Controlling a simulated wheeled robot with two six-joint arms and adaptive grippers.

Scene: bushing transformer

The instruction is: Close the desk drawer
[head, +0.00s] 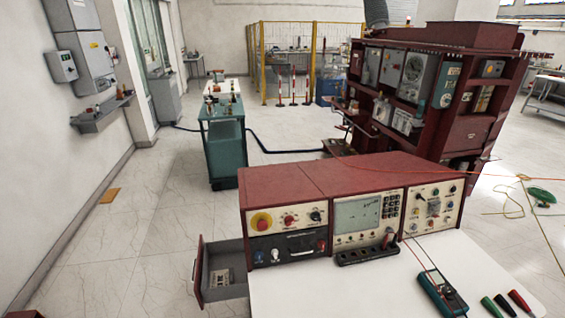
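The desk drawer (199,284) is pulled out to the left of the white desk (290,295). It has a grey inside and a narrow dark red front panel that faces left. A small pale object (220,278) lies in it. The drawer's right end runs in beside the desk, under the left side of the red instrument console (310,190). Neither of my grippers can be made out in the head view.
On the desk lie a teal multimeter (436,290) with leads and several probe-like handles (520,300). A teal cart (224,150) stands behind the drawer. A large red cabinet (465,135) stands behind the console.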

